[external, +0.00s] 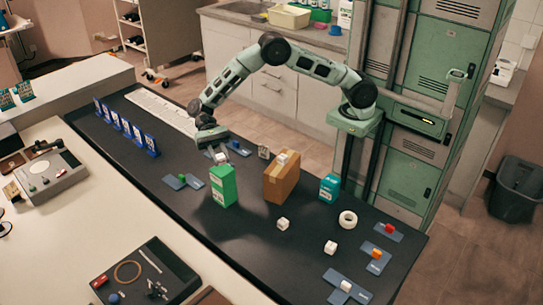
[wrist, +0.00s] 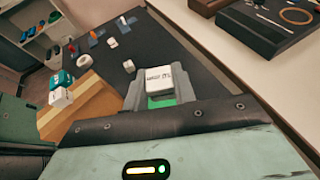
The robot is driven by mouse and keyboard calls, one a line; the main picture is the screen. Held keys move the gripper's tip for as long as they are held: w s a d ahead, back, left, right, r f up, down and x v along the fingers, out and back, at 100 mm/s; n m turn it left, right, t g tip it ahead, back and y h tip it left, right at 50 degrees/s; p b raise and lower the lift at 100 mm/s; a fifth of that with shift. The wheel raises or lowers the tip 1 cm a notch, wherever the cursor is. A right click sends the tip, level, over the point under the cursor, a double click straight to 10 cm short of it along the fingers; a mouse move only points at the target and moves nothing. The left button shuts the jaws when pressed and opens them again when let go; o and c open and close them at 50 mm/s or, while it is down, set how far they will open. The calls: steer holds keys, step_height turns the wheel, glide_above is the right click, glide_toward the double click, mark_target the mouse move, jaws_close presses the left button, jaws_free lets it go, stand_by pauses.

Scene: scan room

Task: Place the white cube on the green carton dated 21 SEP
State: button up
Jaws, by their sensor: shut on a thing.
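My gripper (external: 214,152) points down just above the green carton (external: 223,187), which stands upright on the dark bench top. In the wrist view, my gripper (wrist: 156,92) is shut on a white cube (wrist: 158,76) with dark print on its face. The cube also shows at the fingertips in the external view (external: 221,157). Green of the carton (wrist: 161,102) shows under the cube in the wrist view. I cannot tell whether the cube touches the carton's top. The date on the carton is too small to read.
A brown box (external: 281,183) with another white cube (external: 282,158) on it stands right of the green carton. Blue cards (external: 126,127) line the left.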

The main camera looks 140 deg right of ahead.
steer(key=shift+f, duration=1.2)
steer(key=shift+f, duration=0.1)
steer(key=o, duration=0.9)
steer(key=shift+o, duration=0.2)
